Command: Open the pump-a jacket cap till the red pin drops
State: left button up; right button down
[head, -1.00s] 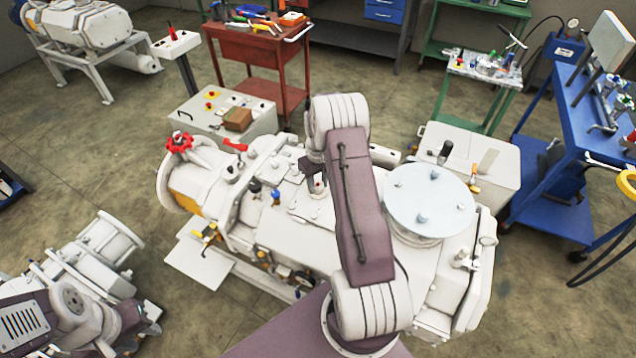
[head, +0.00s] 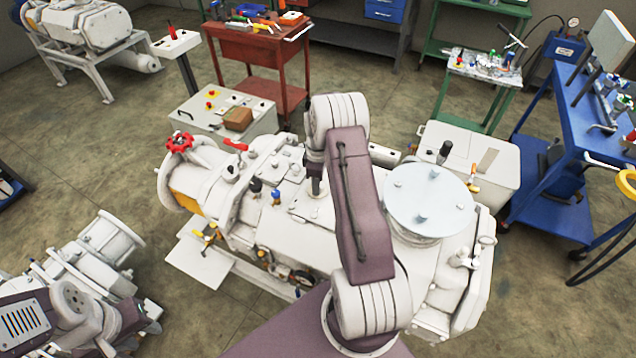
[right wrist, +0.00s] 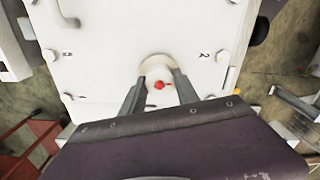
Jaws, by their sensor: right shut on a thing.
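The large white pump (head: 310,240) fills the middle of the head view. In the right wrist view a round pale cap (right wrist: 157,65) sits on the pump's flat white top (right wrist: 120,40), with a small red pin (right wrist: 159,85) showing at its middle. My right gripper (right wrist: 159,80) has one dark finger on each side of the cap and is shut on it. In the head view my right gripper (head: 315,186) is seen end down over the pump, and the cap is hidden there. My left gripper (head: 150,326) is at the lower left, and its jaws are unclear.
A round grey plate (head: 430,200) with blue knobs lies on the pump's right part. A red handwheel (head: 179,142) and a red lever (head: 236,145) stand at its left end. A grey control box (head: 225,115), a red tool cart (head: 260,55) and a blue bench (head: 560,130) stand behind.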

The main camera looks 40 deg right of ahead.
jog(key=shift+s+a+f+n, duration=0.1)
jog(key=shift+f+n, duration=0.05)
jog(key=shift+n, duration=0.15)
dwell(0.4)
jog(key=c, duration=0.9)
grip_release()
notch_tip(320, 180, up, 9)
jog(key=shift+r+b, duration=0.1)
jog(key=shift+b, duration=0.25)
